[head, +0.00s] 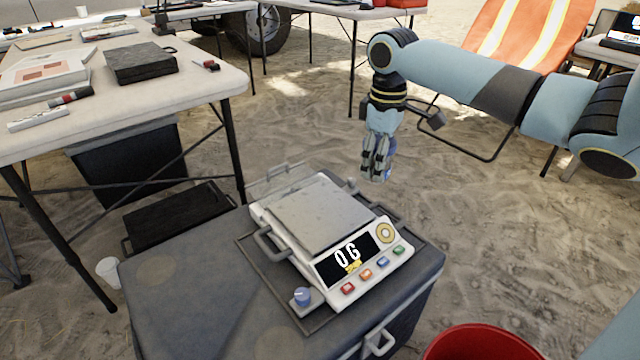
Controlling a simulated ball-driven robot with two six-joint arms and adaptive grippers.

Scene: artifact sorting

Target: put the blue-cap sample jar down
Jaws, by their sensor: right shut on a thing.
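My right gripper (376,172) points down, shut, in the air beyond the back right corner of the scale. A bit of blue, which I take to be the blue-cap sample jar (390,147), shows at its fingers. The fingers hide most of it, so its shape and tilt cannot be made out. My left gripper is not in view. A white scale (325,279) with a bare grey weighing plate (318,214) sits on a dark grey case. Its display reads 0 G.
The dark grey case (190,290) has clear room left of the scale. A red bucket (480,343) stands at the front right. A cluttered table (205,95) is at the left.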

